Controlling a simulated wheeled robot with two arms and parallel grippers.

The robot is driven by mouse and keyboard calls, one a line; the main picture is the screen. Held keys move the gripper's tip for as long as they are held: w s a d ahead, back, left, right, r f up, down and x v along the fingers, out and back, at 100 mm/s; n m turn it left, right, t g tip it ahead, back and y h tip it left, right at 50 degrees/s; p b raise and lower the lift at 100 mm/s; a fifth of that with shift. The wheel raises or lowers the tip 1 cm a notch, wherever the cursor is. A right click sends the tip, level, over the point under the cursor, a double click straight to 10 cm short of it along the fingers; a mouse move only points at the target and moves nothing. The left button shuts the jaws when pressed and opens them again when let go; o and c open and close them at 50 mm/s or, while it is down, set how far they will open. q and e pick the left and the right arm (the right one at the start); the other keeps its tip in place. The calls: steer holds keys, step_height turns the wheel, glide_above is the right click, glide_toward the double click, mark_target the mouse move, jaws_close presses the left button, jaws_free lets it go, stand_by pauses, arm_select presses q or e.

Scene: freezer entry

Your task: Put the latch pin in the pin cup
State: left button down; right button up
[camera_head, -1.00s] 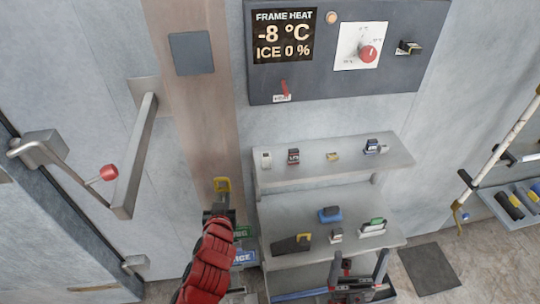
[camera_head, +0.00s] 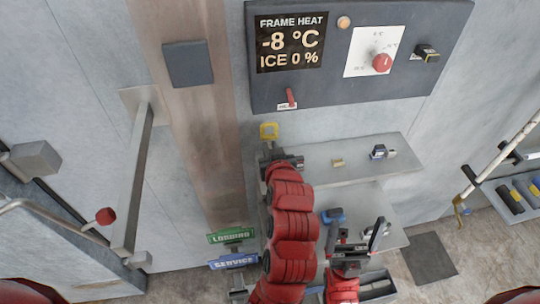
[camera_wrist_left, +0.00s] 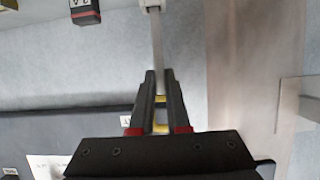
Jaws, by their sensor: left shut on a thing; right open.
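My left gripper (camera_head: 270,147) is shut on a yellow ring-shaped piece, seemingly the latch pin (camera_head: 268,131), at the left end of the upper shelf in the head view. In the left wrist view, yellow parts of the pin (camera_wrist_left: 160,128) show between the fingers of the left gripper (camera_wrist_left: 160,78). A thin grey bar lies beyond the fingertips; I cannot tell if it belongs to the pin. I cannot clearly make out the pin cup; my left arm hides part of the shelves. My right gripper (camera_head: 357,235) is open and empty by the lower shelf.
The upper shelf (camera_head: 310,172) carries a small yellow piece (camera_head: 338,163) and a blue-and-black block (camera_head: 380,152). A blue item (camera_head: 333,215) is on the lower shelf. The control panel (camera_head: 285,95) is above. A door handle (camera_head: 137,180) stands out at the left.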

arm_select(q)
step_height(320, 180, down, 4)
steer(key=shift+w+r+p, duration=0.1)
steer(key=shift+p, duration=0.6)
steer(key=shift+f, duration=0.3)
steer(key=c, duration=0.9)
jaws_free()
